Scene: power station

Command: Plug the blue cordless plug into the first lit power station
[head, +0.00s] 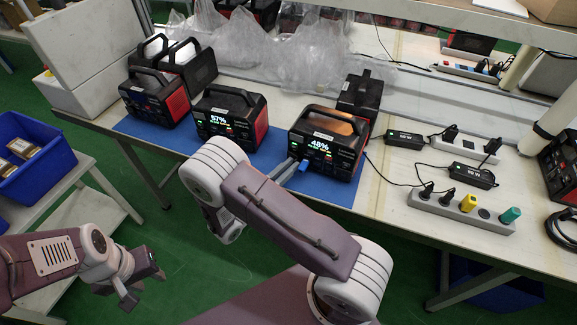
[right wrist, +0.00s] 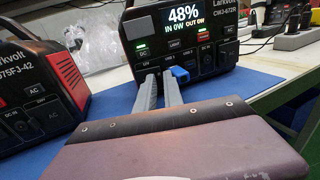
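Another lit station (head: 230,117) reads 57%. My left gripper (head: 143,285) is open and empty, low over the floor.
A dark-screened station (head: 154,98) stands further left on the blue mat (head: 280,145). Power strips (head: 461,210) with several plugs and adapters lie right. Plastic bags (head: 285,55) are behind. A blue bin (head: 38,150) stands on a side table at left.

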